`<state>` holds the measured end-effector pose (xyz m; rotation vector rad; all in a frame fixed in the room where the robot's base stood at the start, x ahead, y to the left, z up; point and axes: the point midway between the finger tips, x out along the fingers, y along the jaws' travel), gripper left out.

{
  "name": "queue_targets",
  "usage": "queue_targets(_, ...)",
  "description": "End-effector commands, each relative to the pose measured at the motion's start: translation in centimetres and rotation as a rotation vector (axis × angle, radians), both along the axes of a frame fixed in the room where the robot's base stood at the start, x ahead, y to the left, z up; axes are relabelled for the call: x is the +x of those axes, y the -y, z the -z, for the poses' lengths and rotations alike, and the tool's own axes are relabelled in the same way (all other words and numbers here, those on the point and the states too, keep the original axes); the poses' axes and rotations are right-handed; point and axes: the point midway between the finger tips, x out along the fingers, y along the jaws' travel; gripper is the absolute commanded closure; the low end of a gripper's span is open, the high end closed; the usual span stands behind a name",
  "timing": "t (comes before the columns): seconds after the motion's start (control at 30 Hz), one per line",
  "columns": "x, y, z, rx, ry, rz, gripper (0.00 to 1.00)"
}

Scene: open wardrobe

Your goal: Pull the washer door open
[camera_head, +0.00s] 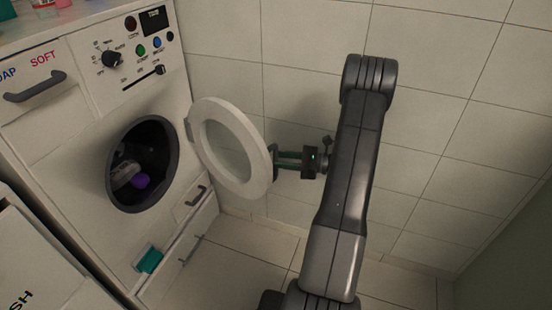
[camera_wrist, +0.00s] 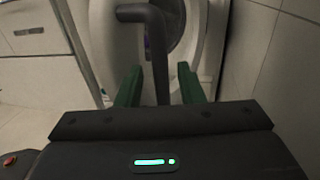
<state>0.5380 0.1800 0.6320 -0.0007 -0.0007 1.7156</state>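The washer (camera_head: 85,110) stands at the left in the head view. Its round white door (camera_head: 199,128) with a glass middle stands swung out, away from the dark drum opening (camera_head: 172,185). Dark and purple items (camera_head: 140,181) show inside the drum. My gripper (camera_head: 277,160) is at the far right edge of the door, its fingertips partly hidden behind the rim. In the wrist view a dark bar-like handle (camera_wrist: 157,45) stands between the two green fingers of my gripper (camera_wrist: 160,82). The fingers are apart, with a gap on each side of the bar.
A tiled wall (camera_head: 440,130) is close behind and right of my arm. A drawer handle (camera_head: 35,86) and a knob panel (camera_head: 125,55) are on the washer front. A teal item (camera_head: 150,261) is low on the washer. Tiled floor (camera_head: 235,265) shows below the door.

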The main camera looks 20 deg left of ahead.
Motion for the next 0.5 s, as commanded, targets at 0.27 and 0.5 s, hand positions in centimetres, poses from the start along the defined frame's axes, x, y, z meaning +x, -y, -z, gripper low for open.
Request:
queue_targets(0.27,1.1,6.6,-0.1,0.000,0.001,0.005,0.66)
queue_targets(0.5,1.5,10.0,-0.1,0.000,0.000,0.001,0.66)
